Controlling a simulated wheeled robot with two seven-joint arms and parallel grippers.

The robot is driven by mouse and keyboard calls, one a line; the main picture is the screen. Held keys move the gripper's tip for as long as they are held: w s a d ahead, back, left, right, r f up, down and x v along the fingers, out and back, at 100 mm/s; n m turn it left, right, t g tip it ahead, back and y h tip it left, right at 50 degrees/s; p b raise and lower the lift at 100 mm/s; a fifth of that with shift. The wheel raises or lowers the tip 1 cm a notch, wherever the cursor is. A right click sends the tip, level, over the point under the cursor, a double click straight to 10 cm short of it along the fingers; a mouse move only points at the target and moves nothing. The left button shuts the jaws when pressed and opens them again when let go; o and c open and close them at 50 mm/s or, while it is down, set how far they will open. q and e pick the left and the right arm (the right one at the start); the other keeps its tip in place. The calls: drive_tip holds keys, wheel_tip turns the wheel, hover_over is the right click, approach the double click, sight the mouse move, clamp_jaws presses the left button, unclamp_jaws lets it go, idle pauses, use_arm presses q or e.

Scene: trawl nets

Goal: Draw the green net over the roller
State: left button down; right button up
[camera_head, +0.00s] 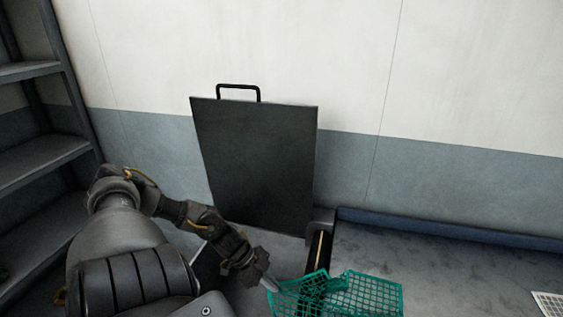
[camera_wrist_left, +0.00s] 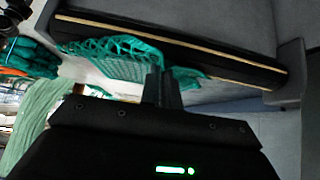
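The green net (camera_head: 372,294) lies at the bottom of the head view, with one part on the grey surface and another left of a dark bar with a pale strip (camera_head: 318,252), which looks like the roller. The net is bunched where it crosses the bar. In the left wrist view the net (camera_wrist_left: 120,55) hangs across the same bar (camera_wrist_left: 220,62). My left gripper (camera_head: 268,284) is at the net's left edge. Its fingers (camera_wrist_left: 162,88) are close together and appear shut on the net; the exact grip is partly hidden. My right gripper is not in view.
A dark upright panel with a handle (camera_head: 258,160) stands behind the bar. Grey shelves (camera_head: 45,155) are at the left. The grey surface (camera_head: 450,275) right of the net is mostly clear, with a white grid (camera_head: 549,303) at its edge. A pale green net (camera_wrist_left: 45,120) shows in the wrist view.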

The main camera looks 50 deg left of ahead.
use_arm(q)
wheel_tip(320, 180, down, 9)
drive_tip(key=b, duration=0.6)
drive_tip(key=shift+s+a, duration=0.15)
drive_tip(key=shift+c, duration=1.4)
unclamp_jaws()
